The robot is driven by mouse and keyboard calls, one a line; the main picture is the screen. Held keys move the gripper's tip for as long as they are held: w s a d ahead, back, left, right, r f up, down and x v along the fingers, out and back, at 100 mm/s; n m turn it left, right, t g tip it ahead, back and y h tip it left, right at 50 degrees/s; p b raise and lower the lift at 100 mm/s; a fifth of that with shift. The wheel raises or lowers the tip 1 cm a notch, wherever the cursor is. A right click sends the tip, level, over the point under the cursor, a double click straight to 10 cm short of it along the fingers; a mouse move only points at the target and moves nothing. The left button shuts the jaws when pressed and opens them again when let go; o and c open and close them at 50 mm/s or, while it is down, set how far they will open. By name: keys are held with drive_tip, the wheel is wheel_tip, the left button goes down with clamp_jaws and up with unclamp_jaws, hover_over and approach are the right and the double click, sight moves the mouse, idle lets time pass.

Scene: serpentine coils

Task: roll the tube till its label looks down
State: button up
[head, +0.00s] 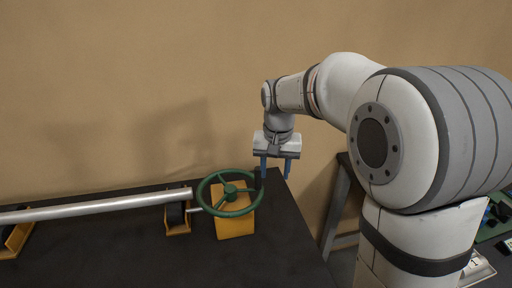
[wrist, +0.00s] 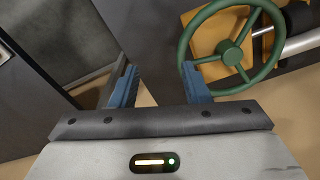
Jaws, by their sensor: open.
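The tube (head: 100,206) is a long silver cylinder lying level over orange supports with dark rollers at the left. No label shows on the part of it in view. A green handwheel (head: 230,194) stands at its right end on an orange block (head: 235,225), joined by a thin shaft. My gripper (head: 276,176) is open and empty, with blue fingers pointing down, just right of the wheel and above the table's back right corner. In the wrist view the wheel (wrist: 232,48) is beyond the right finger, apart from it as far as I can tell.
The dark table (head: 130,255) has clear room in front of the tube. An orange roller support (head: 177,220) stands left of the wheel. A tan wall is close behind. At the right edge, another surface holds a green board (head: 495,222) and small parts.

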drive_tip(key=p, duration=0.2)
hover_over(258, 175)
drive_tip(key=shift+w+r+g, duration=0.3)
drive_tip(key=shift+w+r, duration=0.05)
drive_tip(key=shift+w, duration=0.1)
wheel_tip(258, 175, down, 8)
drive_tip(key=shift+r+p, duration=0.1)
drive_tip(key=shift+p, duration=0.55)
clamp_jaws()
